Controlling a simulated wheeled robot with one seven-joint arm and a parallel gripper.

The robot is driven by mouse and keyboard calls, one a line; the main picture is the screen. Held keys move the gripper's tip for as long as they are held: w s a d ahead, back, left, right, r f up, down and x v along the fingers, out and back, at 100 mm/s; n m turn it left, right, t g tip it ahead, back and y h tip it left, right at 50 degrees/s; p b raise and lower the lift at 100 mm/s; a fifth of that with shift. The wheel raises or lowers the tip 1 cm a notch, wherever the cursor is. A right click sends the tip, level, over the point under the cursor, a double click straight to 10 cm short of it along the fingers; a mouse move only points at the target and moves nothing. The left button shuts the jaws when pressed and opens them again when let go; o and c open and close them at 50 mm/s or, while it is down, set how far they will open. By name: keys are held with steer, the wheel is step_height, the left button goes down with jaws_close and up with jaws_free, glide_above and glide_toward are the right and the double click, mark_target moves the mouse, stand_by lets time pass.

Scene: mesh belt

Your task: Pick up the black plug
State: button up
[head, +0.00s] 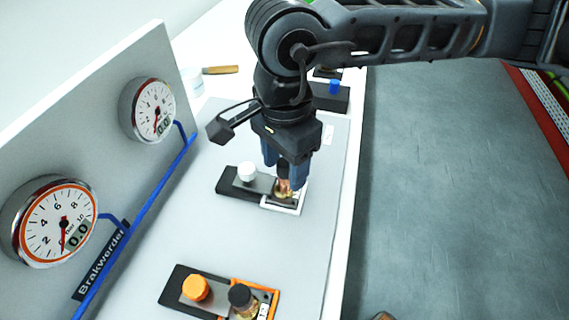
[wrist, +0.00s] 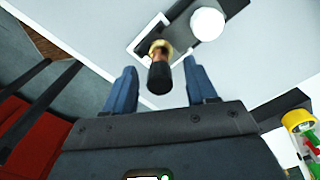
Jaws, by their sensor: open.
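A black plug (head: 283,172) with a brass base stands in a white-framed holder on the bench, partly hidden by my gripper in the head view. In the wrist view the plug (wrist: 159,74) is in front of me, between the blue fingers, with its brass part at the holder end. My gripper (head: 281,170) is open around or just above it, pointing down. In the wrist view the open gripper (wrist: 159,86) shows gaps on both sides of the plug. A second black-topped plug (head: 240,297) stands in an orange-framed holder nearer the front.
A white knob (head: 247,171) stands close left of the plug. An orange knob (head: 196,288) is on the front block. A blue-topped piece (head: 334,87) is behind. A grey panel with gauges (head: 63,222) and a blue pipe (head: 150,205) line the left. Bare bench lies between the blocks.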

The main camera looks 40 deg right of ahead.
jaws_close()
stand_by(0.4)
steer(key=shift+r, duration=0.15)
